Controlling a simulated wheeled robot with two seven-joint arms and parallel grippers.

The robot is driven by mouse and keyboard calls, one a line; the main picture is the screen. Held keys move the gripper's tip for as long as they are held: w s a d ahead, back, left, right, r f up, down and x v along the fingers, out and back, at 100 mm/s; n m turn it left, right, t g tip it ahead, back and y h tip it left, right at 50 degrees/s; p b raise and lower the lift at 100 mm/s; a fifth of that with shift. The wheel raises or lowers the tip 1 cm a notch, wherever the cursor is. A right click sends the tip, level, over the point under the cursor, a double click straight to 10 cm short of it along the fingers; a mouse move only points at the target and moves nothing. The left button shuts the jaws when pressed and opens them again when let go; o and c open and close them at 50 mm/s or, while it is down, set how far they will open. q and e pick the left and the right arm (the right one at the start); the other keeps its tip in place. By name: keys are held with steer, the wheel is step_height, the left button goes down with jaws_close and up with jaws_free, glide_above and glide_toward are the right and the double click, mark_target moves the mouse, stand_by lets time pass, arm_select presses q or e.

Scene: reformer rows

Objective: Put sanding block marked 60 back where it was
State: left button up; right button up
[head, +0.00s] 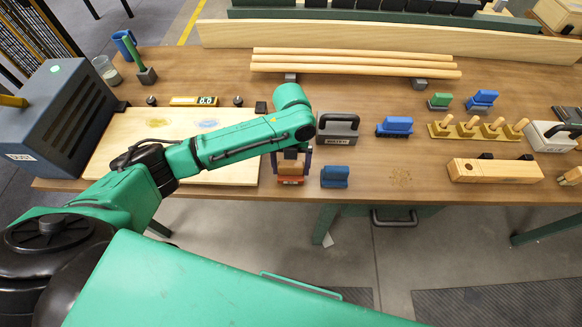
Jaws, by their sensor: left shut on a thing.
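My left gripper (291,158) points down at the front edge of the table, shut on a block with a tan top and an orange-red base (290,181). Any number on this block is too small to read. A blue block (335,177) stands just right of it, close to the table's front edge. Similar blocks stand further right: a blue one (394,127), a green one (440,100) and another blue one (482,99). I cannot read a 60 on any of them. My right gripper is not in view.
A pale board (215,177) lies to the left. A peg rack (470,131) and a wooden plane-like block (494,171) are at right. Bare tabletop (370,160) with a brownish mark lies between.

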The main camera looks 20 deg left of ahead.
arm_select(q)
steer(key=shift+s+f, duration=0.1)
steer(key=shift+f, duration=0.7)
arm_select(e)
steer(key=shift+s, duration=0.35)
arm_select(q)
steer(key=o, duration=0.9)
steer(key=shift+f, duration=0.1)
steer(key=shift+o, duration=0.2)
step_height(320, 180, up, 12)
steer(key=w+b, duration=0.1)
steer(key=b, duration=0.1)
steer(key=shift+w+a, duration=0.15)
steer(key=shift+w, duration=0.1)
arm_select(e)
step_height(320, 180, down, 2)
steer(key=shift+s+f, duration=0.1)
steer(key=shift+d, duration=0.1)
